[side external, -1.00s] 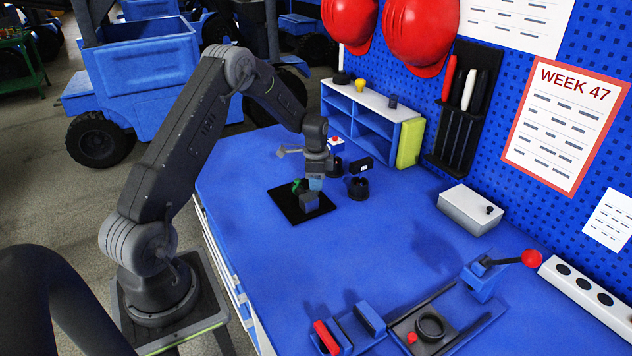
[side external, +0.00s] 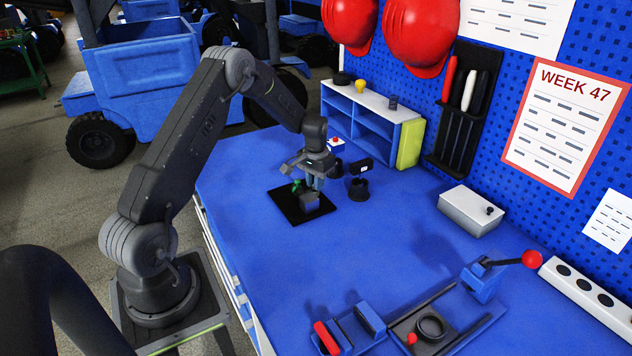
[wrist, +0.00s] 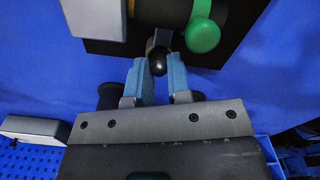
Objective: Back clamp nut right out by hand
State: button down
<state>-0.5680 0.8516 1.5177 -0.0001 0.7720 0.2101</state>
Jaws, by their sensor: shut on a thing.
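The fixture stands on a black square mat (side external: 285,204) on the blue bench, with a grey block (side external: 310,202) and a green part (side external: 297,186). The wrist view shows the green part (wrist: 204,35) on a dark cylinder, with a pale grey block (wrist: 95,16) to its left. My gripper (wrist: 159,68) has its blue fingers closed around a small dark rounded piece (wrist: 158,66) at the fixture's edge, which looks like the clamp nut. The fingertips partly cover it, and its thread cannot be seen. In the side view my gripper (side external: 316,184) is right over the fixture.
A black round part (side external: 358,189) stands just right of the mat. A blue shelf (side external: 370,125) is behind it. A grey box (side external: 470,210) is farther right, and a clamp rig with a red-ball lever (side external: 532,259) is at the front right. The middle bench is clear.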

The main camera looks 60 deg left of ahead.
jog(key=n, duration=0.5)
jog(key=shift+s+n, duration=0.1)
jog(key=shift+n, duration=0.2)
jog(key=n, duration=0.6)
jog(key=shift+s+a, duration=0.1)
jog(key=n, duration=0.6)
jog(key=shift+s+n, duration=0.1)
jog(key=shift+n, duration=0.2)
jog(key=n, duration=0.5)
jog(key=shift+n, duration=0.3)
jog(key=c, duration=1.3)
grip_release()
jog(key=shift+c, duration=0.2)
notch_tip(320, 180, up, 14)
